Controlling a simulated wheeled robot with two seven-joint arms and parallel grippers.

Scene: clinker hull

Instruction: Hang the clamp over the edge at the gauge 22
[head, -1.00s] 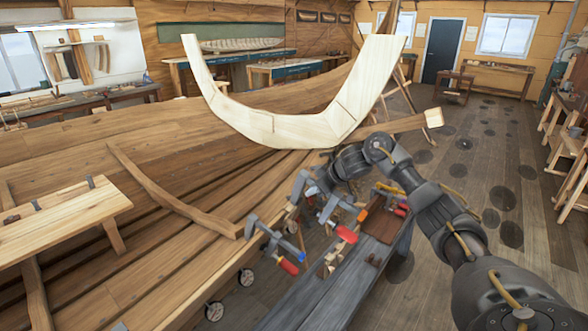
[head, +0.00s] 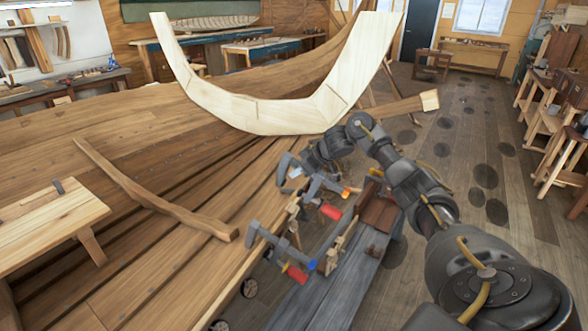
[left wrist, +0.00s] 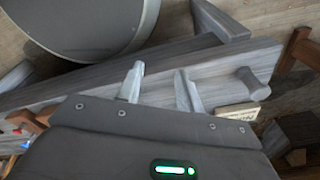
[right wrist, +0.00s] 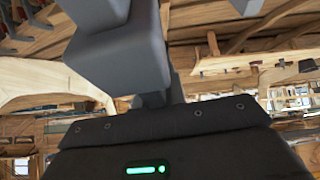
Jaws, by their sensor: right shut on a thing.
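My right gripper (head: 312,168) is shut on a grey clamp, close beside the hull edge (head: 262,225). In the right wrist view the held clamp (right wrist: 115,55) fills the space above the gripper as large grey blocks. Around the gripper in the head view, a grey jaw (head: 287,168) and a clamp with a red handle (head: 329,211) overlap. Another clamp (head: 277,245) with a red handle sits lower along the edge. Pale wooden pieces (head: 335,250) are near the clamps; no number 22 is legible. My left gripper (left wrist: 158,85) is open and empty, seen only in its wrist view.
A pale curved wooden frame (head: 265,115) stands over the planked hull behind the gripper. A grey bench (head: 325,285) with a brown box (head: 378,212) lies right of the edge. A loose curved timber (head: 150,190) rests on the planking.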

